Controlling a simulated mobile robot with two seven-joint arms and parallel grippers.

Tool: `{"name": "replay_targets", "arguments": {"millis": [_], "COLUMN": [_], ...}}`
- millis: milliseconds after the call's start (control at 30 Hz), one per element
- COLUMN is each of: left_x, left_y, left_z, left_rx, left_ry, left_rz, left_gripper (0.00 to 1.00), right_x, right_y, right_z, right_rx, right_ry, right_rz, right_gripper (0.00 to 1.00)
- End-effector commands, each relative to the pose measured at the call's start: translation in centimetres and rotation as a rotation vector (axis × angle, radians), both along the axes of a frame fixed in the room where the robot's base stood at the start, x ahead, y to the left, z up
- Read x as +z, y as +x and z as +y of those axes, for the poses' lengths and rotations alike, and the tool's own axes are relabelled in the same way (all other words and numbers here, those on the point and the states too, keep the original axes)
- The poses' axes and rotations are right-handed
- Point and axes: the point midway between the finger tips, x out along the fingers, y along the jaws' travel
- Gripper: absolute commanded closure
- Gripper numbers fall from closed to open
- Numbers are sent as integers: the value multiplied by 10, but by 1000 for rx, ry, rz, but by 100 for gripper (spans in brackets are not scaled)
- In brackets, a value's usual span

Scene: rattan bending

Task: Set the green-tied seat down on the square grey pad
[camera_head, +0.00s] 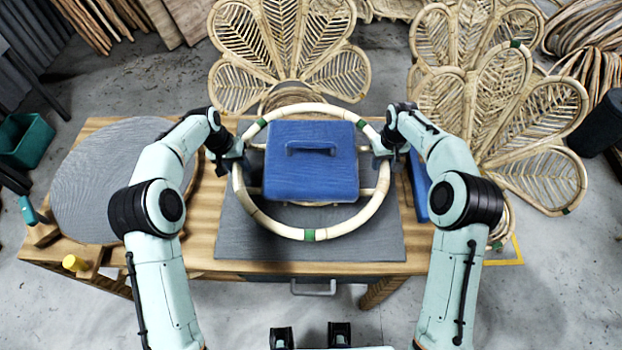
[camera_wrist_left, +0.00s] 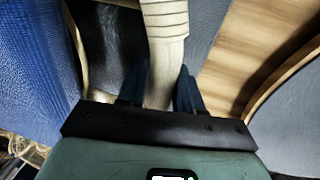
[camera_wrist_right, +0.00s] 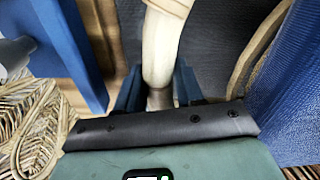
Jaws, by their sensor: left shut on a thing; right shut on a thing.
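The green-tied seat is a round pale rattan ring (camera_head: 348,227) with green bindings and crossbars. It is over the square grey pad (camera_head: 360,245) on the wooden table; I cannot tell whether it touches it. My left gripper (camera_head: 236,160) is shut on the ring's left side, and my right gripper (camera_head: 380,152) on its right side. The ring (camera_wrist_left: 164,40) runs between the left fingers (camera_wrist_left: 160,88) in the left wrist view, and the ring (camera_wrist_right: 160,45) between the right fingers (camera_wrist_right: 156,88) in the right wrist view. A blue box with a handle (camera_head: 312,175) covers the ring's middle.
A round grey mat (camera_head: 100,185) lies on the table's left. A narrow blue piece (camera_head: 418,190) is right of the pad. A yellow-topped item (camera_head: 74,262) is at the front left. Petal-shaped rattan backs (camera_head: 530,110) stand behind and right. A green bin (camera_head: 27,142) is at left.

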Motion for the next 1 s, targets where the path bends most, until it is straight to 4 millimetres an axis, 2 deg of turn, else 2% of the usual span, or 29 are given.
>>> {"name": "replay_targets", "arguments": {"millis": [167,933,967,1000], "left_x": [-3,-41,-43,-42], "left_y": [1,1,1,1], "left_z": [1,1,1,1], "left_rx": [2,2,1,2], "left_ry": [1,0,1,1], "left_rz": [-6,-5,-2,-3], "left_gripper": [100,100,62,49], "right_x": [-4,-43,-44,-44], "right_y": [0,0,-1,-1], "right_z": [0,-1,-1,-1], "right_rx": [5,4,5,4], "right_ry": [-2,-2,-3,-3], "right_rz": [0,1,4,3], "right_gripper": [100,100,60,47]}}
